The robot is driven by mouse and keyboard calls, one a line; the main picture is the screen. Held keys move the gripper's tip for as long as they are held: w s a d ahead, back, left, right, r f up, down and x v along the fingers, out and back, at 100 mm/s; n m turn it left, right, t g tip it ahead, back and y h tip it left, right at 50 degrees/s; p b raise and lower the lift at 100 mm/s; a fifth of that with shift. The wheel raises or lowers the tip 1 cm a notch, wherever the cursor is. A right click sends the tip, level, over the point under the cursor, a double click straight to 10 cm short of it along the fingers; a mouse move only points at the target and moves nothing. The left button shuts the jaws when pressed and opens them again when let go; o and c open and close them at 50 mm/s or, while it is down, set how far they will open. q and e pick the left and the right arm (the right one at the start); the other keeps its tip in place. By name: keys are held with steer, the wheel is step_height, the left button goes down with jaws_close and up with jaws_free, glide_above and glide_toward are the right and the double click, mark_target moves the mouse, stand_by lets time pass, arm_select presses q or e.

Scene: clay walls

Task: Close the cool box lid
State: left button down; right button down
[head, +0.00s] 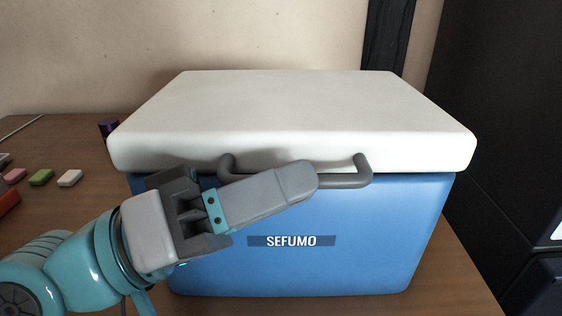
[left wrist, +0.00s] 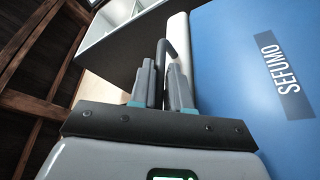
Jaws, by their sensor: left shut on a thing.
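The cool box (head: 385,240) is blue, with the word SEFUMO on its front, and stands on a wooden table. Its white lid (head: 300,105) lies level across the top, and no gap shows at the front between lid and box. A grey bar handle (head: 350,180) sticks out from the lid's front edge. My left gripper (head: 300,180) is at this handle, with its fingers shut on it and hiding its middle part. In the left wrist view the handle (left wrist: 168,48) runs between the fingertips, and the box side (left wrist: 240,60) is to the right. My right gripper is not in view.
Small pink, green and white blocks (head: 41,177) lie on the table (head: 75,210) at the left, near a red object (head: 6,198). A dark purple item (head: 108,127) stands behind the lid's left side. A dark cabinet (head: 500,130) stands close at the right.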

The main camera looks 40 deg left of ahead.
arm_select(q)
steer(key=shift+d+f, duration=0.1)
steer(key=shift+f, duration=0.3)
steer(key=shift+f, duration=0.15)
steer(key=c, duration=1.3)
jaws_free()
steer(key=shift+o, duration=0.7)
steer(key=shift+a, duration=0.2)
